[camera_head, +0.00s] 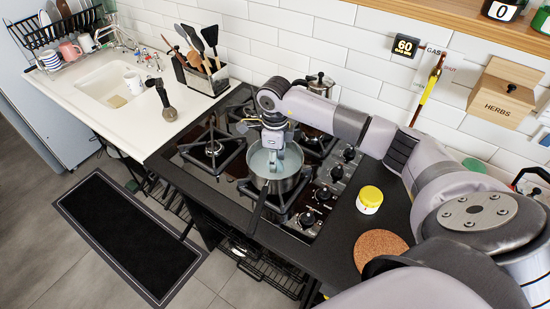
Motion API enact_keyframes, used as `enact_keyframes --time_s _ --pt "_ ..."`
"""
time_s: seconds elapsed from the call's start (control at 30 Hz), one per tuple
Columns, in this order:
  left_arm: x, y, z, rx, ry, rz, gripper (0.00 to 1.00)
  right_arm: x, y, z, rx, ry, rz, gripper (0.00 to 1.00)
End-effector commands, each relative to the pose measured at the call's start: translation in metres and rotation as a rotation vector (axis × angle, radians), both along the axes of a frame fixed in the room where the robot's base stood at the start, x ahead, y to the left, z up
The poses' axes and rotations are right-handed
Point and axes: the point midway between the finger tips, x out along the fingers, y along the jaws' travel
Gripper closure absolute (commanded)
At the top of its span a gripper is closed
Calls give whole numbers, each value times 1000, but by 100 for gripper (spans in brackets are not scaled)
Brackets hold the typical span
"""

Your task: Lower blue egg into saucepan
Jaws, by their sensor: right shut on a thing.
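The steel saucepan (287,184) stands on a front burner of the gas hob, with pale bluish water in it. My right gripper (273,164) points down into the saucepan's opening, its fingertips low inside the rim. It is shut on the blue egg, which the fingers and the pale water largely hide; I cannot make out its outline. I cannot tell whether the egg touches the water or the pan's bottom. My left gripper is not in view.
Right of the control knobs are a yellow-and-white jar (369,199) and a round cork mat (380,248). A utensil holder (203,77) stands left of the hob. My right arm spans the counter.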

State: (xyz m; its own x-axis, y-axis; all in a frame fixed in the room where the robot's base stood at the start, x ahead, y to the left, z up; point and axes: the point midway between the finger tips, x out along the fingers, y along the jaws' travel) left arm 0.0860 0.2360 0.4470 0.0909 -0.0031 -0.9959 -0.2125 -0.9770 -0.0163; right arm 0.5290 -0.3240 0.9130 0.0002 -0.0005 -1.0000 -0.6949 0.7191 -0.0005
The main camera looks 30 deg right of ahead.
Motion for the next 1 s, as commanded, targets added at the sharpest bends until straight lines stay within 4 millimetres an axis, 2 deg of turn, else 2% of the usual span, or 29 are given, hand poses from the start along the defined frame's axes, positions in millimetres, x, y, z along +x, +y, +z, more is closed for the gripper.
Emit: enact_keyframes --time_s 1.0 --pt "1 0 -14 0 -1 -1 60 0 0 -15 -1 -1 0 79"
